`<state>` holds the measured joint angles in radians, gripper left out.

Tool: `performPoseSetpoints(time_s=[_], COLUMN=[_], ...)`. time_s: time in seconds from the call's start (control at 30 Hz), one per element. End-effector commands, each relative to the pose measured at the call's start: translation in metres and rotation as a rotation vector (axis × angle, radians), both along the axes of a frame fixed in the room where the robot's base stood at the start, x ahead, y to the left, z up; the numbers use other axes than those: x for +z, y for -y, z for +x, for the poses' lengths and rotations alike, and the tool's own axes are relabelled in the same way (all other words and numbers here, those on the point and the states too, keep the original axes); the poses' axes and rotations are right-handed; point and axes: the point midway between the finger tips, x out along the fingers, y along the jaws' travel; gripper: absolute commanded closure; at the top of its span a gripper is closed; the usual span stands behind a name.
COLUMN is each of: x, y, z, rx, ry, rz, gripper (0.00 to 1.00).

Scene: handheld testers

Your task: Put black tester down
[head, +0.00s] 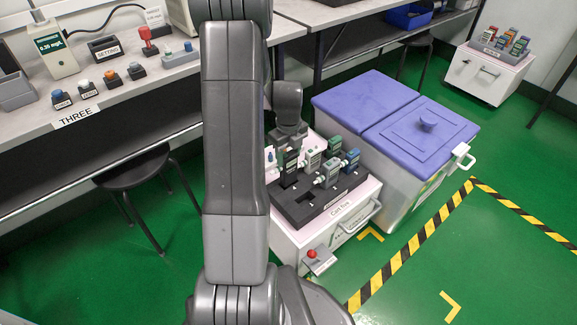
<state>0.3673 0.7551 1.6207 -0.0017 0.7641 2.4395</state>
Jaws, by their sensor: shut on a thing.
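My gripper (290,141) is over the back left of a black slotted tray (318,212) on a white cart (293,240). It points down and is shut on a tester, taken to be the black tester; the jaws and the grip are too small and partly hidden to see clearly. A dark tester with green on it (288,168) stands upright just below the gripper. I cannot tell for sure whether it is the held one. Other testers stand upright in the tray: a grey-green one (312,161), a green one (334,145), a blue one (352,159) and a grey one (328,177).
Empty slots show at the tray's front left. A red button box (318,260) sits at the cart's front. A bin with purple lids (400,120) stands close on the right. A bench (120,95) with stamps and a stool (135,170) are on the left. My arm hides the middle.

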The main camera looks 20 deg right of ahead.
Motion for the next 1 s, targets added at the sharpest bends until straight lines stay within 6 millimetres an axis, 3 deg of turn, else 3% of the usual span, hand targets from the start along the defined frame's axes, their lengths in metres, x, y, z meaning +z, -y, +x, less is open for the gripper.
performPoseSetpoints(time_s=[0.3, 0.67, 0.7, 0.8, 1.0], x=[-0.043, -0.046, -0.045, -0.045, -0.045], y=[0.0, 0.0, 0.0, 0.0, 0.0], z=[0.0, 0.0, 0.0, 0.0, 0.0], rx=[0.0, 0.0, 0.0, 0.0, 0.0], ry=[-0.001, 0.0, 0.0, 0.0, 0.0], rz=[0.001, 0.0, 0.0, 0.0, 0.0], gripper=[0.89, 0.89, 0.44, 0.28, 0.28])
